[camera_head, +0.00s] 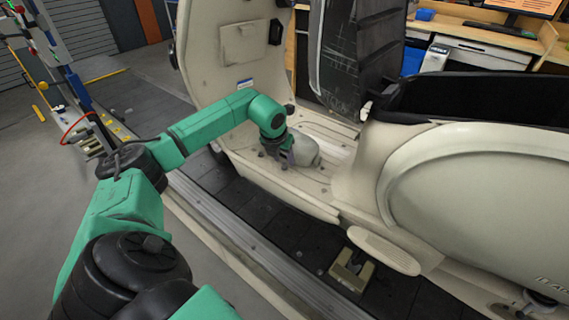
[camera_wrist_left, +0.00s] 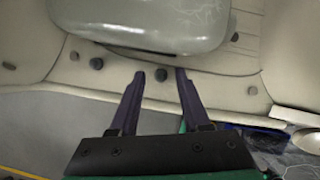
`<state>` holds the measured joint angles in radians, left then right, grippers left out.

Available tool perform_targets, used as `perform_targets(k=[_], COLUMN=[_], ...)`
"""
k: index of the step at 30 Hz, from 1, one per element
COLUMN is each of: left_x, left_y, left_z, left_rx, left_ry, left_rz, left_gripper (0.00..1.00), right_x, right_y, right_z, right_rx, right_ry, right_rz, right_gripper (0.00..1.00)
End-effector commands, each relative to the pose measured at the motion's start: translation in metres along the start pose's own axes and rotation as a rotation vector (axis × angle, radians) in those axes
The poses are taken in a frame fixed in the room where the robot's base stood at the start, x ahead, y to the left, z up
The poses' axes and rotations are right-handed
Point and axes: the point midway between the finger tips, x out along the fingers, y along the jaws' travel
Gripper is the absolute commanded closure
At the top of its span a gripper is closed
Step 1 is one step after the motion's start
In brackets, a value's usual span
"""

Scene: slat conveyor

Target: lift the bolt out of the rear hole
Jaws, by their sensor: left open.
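My left gripper (camera_head: 284,158) points down at the cream footboard (camera_head: 305,190) of the scooter in the head view. In the left wrist view its two dark fingers (camera_wrist_left: 160,74) are apart, with nothing held. A small dark round bolt head (camera_wrist_left: 161,75) shows between the fingertips, apart from both fingers. I cannot tell which one is in the rear hole. My right gripper is not in view.
A grey-green rounded object (camera_head: 304,150) lies on the footboard beside the gripper; it fills the top of the left wrist view (camera_wrist_left: 150,25). The front shield (camera_head: 215,60) stands behind. The seat body (camera_head: 470,190) is at right. Dark conveyor slats (camera_head: 280,225) run below.

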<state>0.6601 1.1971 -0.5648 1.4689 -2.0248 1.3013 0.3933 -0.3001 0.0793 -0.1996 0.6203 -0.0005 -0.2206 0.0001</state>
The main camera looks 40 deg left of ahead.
Motion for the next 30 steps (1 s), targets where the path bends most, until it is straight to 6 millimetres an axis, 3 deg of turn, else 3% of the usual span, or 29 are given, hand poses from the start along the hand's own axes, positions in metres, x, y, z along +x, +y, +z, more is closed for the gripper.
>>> perform_targets(k=[23,24,27,30], left_x=[0.0040,0.0040,0.0039,0.0039], left_y=[0.0000,0.0000,0.0000,-0.0001], left_z=[-0.0018,-0.0018,-0.0018,-0.0018], left_rx=[0.000,0.000,0.000,0.000], left_ry=[0.000,0.000,0.000,0.000], left_rz=[0.000,0.000,0.000,0.000], left_gripper=[0.53,0.68,1.00,1.00], right_x=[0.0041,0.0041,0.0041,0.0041], right_y=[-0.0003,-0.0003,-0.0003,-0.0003], right_z=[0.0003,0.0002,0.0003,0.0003], right_rx=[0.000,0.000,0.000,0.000], right_ry=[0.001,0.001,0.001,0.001], right_rz=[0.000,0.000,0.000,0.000], right_gripper=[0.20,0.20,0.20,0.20])
